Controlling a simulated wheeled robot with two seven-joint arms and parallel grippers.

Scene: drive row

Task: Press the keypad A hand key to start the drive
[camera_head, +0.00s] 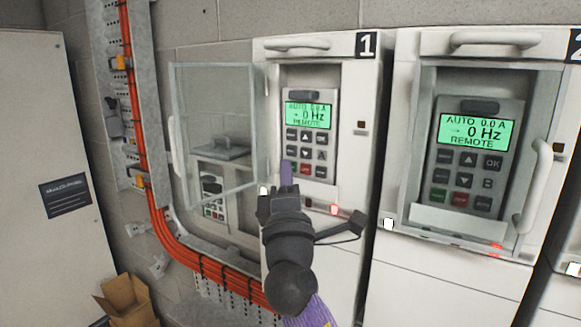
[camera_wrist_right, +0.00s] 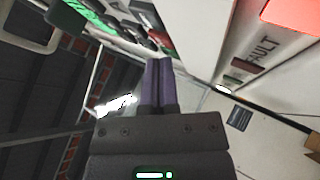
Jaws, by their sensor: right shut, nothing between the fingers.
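Keypad A (camera_head: 306,153) sits in the opened drive 1 cabinet, below a green display (camera_head: 307,116) reading AUTO, 0.0 A, 0 Hz, REMOTE. A red key (camera_head: 306,169) is in its bottom row. The key left of it, where the hand key would be, is hidden behind my right gripper (camera_head: 286,172). The purple fingers are shut and empty, pointing up at the keypad's lower left. In the right wrist view the shut fingers (camera_wrist_right: 158,68) point toward the keypad's keys (camera_wrist_right: 140,35); contact cannot be told. My left gripper is not in view.
The clear door (camera_head: 213,115) of drive 1 is swung open to the left. Drive 2 with keypad B (camera_head: 462,180) is at right behind its cover. A red lamp (camera_head: 335,210) glows below keypad A. Orange cables (camera_head: 137,90) and a cardboard box (camera_head: 128,300) are at left.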

